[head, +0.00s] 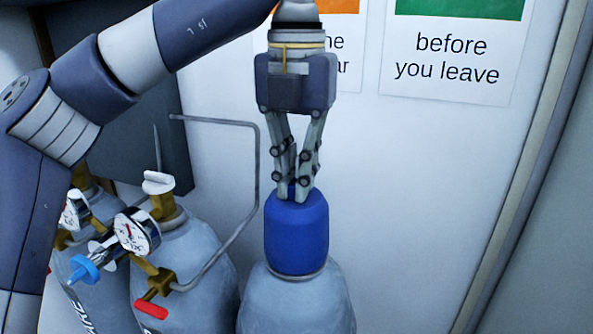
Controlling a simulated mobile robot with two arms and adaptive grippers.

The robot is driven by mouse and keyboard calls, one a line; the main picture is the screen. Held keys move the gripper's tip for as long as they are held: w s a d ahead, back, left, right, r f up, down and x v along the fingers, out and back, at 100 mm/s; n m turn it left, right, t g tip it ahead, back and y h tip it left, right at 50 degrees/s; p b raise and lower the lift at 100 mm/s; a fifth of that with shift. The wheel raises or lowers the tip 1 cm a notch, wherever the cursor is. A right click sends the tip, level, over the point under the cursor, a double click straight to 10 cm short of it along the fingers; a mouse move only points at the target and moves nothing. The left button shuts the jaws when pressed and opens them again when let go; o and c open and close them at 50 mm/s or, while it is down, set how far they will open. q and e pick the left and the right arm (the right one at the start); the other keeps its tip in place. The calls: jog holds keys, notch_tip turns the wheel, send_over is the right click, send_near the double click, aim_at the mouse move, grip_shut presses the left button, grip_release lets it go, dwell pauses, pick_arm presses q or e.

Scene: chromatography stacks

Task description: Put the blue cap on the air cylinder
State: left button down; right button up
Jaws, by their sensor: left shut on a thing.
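A blue cap (297,236) is upright in the middle of the head view. It sits at the neck of the grey air cylinder (297,304), in line with it; whether it is fully seated I cannot tell. My left gripper (296,196) points straight down and is shut on the top of the cap. The cylinder's neck is hidden by the cap, and its lower body is out of the frame. My right gripper is not in view.
Two more grey cylinders stand to the left, one with a pressure gauge (137,232), a red-handled valve (151,309) and a bent grey pipe (258,150). A white wall with signs (452,50) is close behind. A vertical frame edge (525,170) runs along the right.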

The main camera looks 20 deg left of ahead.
pick_arm(q)
jog(key=c, duration=1.6)
grip_release()
jog(key=o, duration=1.2)
